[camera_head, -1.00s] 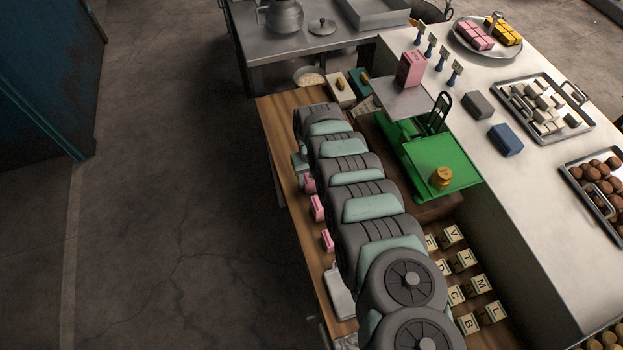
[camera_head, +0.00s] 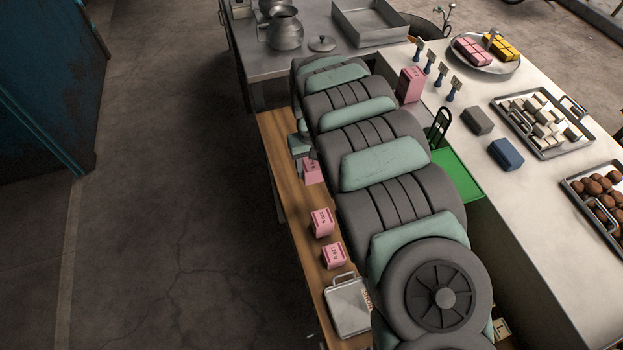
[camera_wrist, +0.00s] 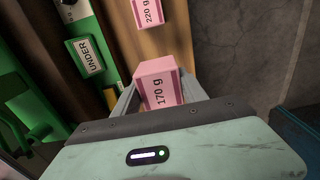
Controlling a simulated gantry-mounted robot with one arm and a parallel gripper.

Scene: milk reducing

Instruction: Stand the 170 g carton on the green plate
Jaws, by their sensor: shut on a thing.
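The pink 170 g carton (camera_wrist: 158,86) is between the two fingers of my gripper (camera_wrist: 157,95) in the wrist view, and the gripper is shut on it. Its printed label faces the camera. In the head view the held pink carton (camera_head: 313,171) is over the left part of the wooden bench, close under my gripper (camera_head: 309,157), and appears raised. The green plate (camera_head: 462,177) of the balance is to the right, behind my arm. Only its right part shows, and anything on its hidden part cannot be seen.
Two other pink cartons (camera_head: 321,222) stand along the wooden bench (camera_head: 285,190); a 220 g carton (camera_wrist: 148,12) shows in the wrist view. A metal box (camera_head: 349,305) sits nearer. A taller pink carton (camera_head: 410,84) shows beyond my arm. A green panel marked UNDER (camera_wrist: 86,57) is at left.

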